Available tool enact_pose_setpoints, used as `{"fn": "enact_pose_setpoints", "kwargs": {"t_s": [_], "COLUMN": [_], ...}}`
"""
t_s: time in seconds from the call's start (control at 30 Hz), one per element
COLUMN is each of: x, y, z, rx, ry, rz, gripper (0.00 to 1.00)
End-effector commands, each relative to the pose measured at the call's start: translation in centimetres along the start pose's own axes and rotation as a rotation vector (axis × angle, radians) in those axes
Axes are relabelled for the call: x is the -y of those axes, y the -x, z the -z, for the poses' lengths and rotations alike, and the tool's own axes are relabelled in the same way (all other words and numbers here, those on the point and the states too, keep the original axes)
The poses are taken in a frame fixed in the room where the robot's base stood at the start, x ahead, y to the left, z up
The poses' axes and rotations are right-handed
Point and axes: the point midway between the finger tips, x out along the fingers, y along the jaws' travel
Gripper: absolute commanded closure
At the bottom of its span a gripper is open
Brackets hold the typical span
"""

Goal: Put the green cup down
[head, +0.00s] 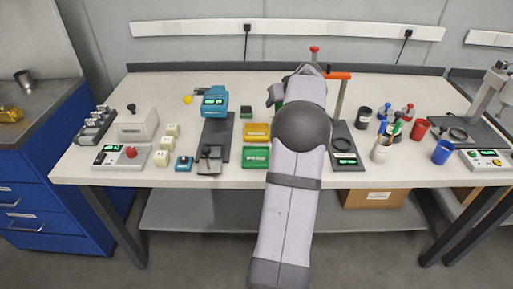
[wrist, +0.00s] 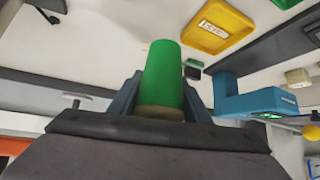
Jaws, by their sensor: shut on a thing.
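The green cup (wrist: 164,78) stands out between the two blue-grey fingers of my gripper (wrist: 160,98) in the wrist view. The fingers press on it from both sides, and its lower end is hidden behind the gripper body. In the head view my gripper (head: 274,95) is over the back middle of the table. Only a small green piece of the cup (head: 279,104) shows there beside my arm. I cannot tell whether the cup touches the table.
A yellow tray (head: 256,140) and a green tray (head: 256,164) lie left of my arm on the table (head: 220,183). A blue device (head: 214,91) stands further left. A stand with an orange top (head: 338,76) is close on the right. Cups and bottles crowd the right side.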

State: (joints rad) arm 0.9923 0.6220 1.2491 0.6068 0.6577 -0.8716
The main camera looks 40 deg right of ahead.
Motion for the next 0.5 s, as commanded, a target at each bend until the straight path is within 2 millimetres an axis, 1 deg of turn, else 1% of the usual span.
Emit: {"fn": "enact_pose_setpoints", "kwargs": {"t_s": [0.03, 0.1, 0.2, 0.3, 0.4, 0.5], "x": [1.6, 3.5, 5.8, 7.4, 8.6, 9.2], "y": [-0.8, -0.6, -0.2, 0.3, 0.8, 1.1], "z": [0.3, 1.3, 2.1, 2.7, 2.9, 3.1], "rx": [-0.010, -0.015, -0.016, -0.016, -0.012, -0.011], "ry": [0.055, 0.126, 0.208, 0.271, 0.314, 0.341], "rz": [0.053, 0.120, 0.199, 0.254, 0.294, 0.317], "gripper": [0.84, 0.84, 0.84, 0.84, 0.84, 0.84]}}
